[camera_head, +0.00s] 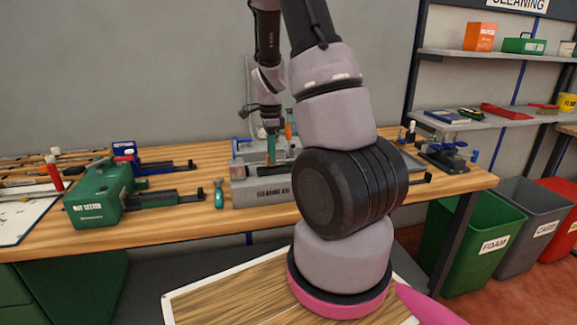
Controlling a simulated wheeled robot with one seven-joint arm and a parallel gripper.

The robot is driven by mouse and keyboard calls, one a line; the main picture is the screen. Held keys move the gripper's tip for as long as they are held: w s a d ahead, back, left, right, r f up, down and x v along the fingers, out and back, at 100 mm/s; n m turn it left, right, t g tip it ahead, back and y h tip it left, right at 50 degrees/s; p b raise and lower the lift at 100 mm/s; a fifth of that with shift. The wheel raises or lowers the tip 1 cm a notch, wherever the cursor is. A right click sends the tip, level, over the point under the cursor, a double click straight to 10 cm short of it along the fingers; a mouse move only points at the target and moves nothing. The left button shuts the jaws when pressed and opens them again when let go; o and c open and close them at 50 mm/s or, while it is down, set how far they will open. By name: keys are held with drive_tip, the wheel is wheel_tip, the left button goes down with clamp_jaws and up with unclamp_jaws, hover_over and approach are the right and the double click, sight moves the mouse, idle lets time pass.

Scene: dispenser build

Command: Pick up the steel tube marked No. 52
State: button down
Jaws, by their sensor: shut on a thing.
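My gripper (271,128) is at the end of my arm over the back middle of the workbench, fingers pointing down. It is shut on a slim teal upright piece (271,149), just above or in the grey block labelled "CLEARING AID" (262,193). I cannot tell whether that piece touches the block. I cannot make out any marking "No. 52", and no steel tube can be singled out for certain. My arm hides the right part of the block and the bench behind it.
A green labelled case (98,205) stands left on the wooden bench (150,222). A dark fixture (445,152) stands at the right end. Shelves (490,122) and labelled bins (478,235) are farther right.

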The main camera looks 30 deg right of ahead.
drive_tip(key=shift+r, duration=2.6)
